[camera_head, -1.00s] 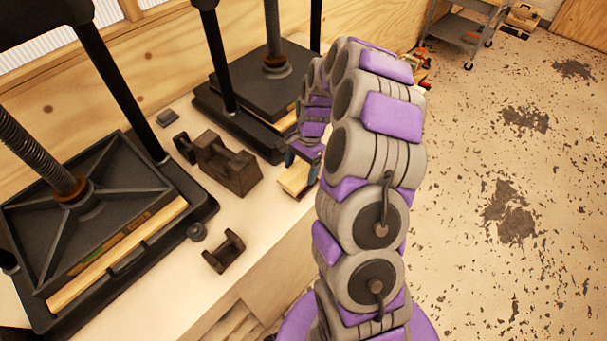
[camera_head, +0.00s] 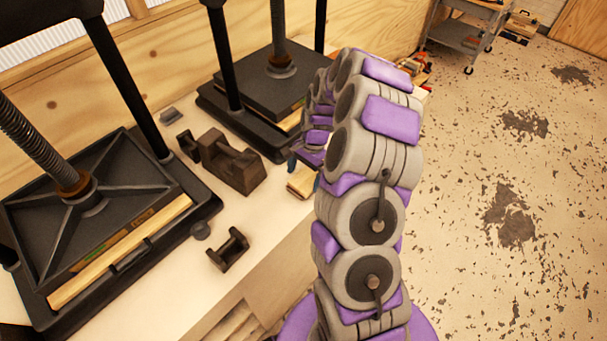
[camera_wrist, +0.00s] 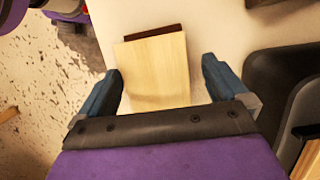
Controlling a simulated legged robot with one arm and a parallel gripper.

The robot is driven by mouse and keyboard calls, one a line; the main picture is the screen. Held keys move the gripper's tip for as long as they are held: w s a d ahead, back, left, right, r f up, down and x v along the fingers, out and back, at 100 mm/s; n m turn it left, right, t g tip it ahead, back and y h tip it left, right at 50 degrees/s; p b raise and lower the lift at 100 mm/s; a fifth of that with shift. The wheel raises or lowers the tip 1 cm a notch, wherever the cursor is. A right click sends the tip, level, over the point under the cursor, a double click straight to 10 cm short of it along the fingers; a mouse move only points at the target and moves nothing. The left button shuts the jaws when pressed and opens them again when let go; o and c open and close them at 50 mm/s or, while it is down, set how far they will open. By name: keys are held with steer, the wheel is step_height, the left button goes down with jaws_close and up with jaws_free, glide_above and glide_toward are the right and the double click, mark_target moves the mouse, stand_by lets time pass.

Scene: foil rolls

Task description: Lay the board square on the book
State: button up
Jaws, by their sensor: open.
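The board (camera_wrist: 154,72) is a pale wooden rectangle, lying between and beyond my fingers in the wrist view. A dark red-brown strip of the book (camera_wrist: 152,33) shows past its far edge. The board lies over the book and the two look slightly turned from each other; the rest of the book is hidden. My gripper (camera_wrist: 160,70) is open, with one blue finger on each side of the board and a visible gap at the right finger. In the head view the board (camera_head: 302,182) is small, at the bench's front edge, beside my partly hidden gripper.
Two black screw presses (camera_head: 110,210) (camera_head: 268,95) stand on the pale bench (camera_head: 262,222). Dark metal blocks (camera_head: 232,163) and a small dark spool-like piece (camera_head: 229,249) lie between them. A black press base borders the right of the wrist view. Open floor lies right of the bench.

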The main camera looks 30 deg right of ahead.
mark_target(314, 173)
steer(key=d+r, duration=0.2)
steer(key=r, duration=0.1)
steer(key=d+r+p, duration=0.1)
steer(key=r, duration=0.1)
steer(key=shift+w+d+r, duration=0.2)
steer(key=shift+w+d, duration=0.1)
steer(key=shift+d, duration=0.1)
steer(key=s+a+r+n+p, duration=0.1)
steer(key=s+a+r+n, duration=0.1)
steer(key=a+r, duration=0.35)
steer(key=s+a+r+n, duration=0.2)
steer(key=r, duration=0.6)
steer(key=s+a+r+n+h, duration=0.1)
steer(key=s+a+r+n, duration=0.4)
steer(key=s+a, duration=0.45)
steer(key=s+n+h, duration=0.1)
steer(key=s+n, duration=0.4)
steer(key=s, duration=1.4)
steer(key=shift+s+d+r+g+h, duration=0.15)
steer(key=shift+d+r+g+h, duration=0.15)
steer(key=shift+g+h, duration=0.1)
